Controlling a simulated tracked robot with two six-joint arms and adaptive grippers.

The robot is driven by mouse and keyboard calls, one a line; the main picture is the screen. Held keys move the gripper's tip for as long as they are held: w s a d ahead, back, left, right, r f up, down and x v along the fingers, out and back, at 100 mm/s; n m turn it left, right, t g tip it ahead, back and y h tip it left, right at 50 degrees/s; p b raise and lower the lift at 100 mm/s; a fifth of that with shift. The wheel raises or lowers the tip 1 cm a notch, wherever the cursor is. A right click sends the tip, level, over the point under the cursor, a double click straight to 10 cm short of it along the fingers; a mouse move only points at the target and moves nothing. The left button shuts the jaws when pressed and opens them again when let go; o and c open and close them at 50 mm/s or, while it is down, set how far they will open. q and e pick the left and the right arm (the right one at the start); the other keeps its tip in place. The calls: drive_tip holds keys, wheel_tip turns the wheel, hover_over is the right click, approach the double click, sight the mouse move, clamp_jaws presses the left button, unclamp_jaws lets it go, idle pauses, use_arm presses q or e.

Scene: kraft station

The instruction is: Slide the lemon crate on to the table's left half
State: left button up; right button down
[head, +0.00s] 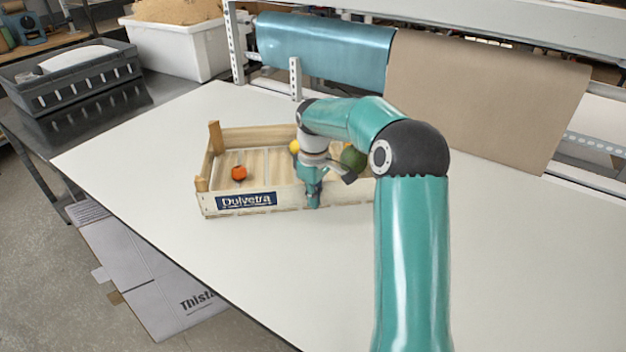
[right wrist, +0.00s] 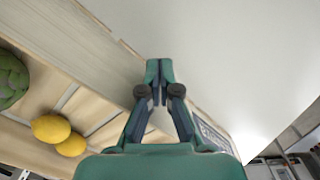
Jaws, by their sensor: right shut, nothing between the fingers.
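The lemon crate (head: 288,198) is a low, pale wooden box with a dark blue label on its near side. It stands on the white table (head: 270,260), left of the middle of the picture. Two lemons (right wrist: 50,128) lie in it in the right wrist view; one lemon (head: 294,146) shows in the head view. My right gripper (head: 313,203) is shut and empty, pointing down at the crate's near wall. In the right wrist view its fingertips (right wrist: 158,68) are beside that wall's outer face; I cannot tell whether they touch. My arm hides the crate's right part. My left gripper is not in view.
An orange item (head: 239,173) and a green artichoke-like item (head: 353,159) are also in the crate. A teal roll (head: 325,48) and a brown paper sheet (head: 480,95) hang behind. A black basket (head: 75,80) stands beyond the table's left edge. The table left of the crate is clear.

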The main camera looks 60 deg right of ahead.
wheel_tip(320, 180, up, 11)
idle(0.4)
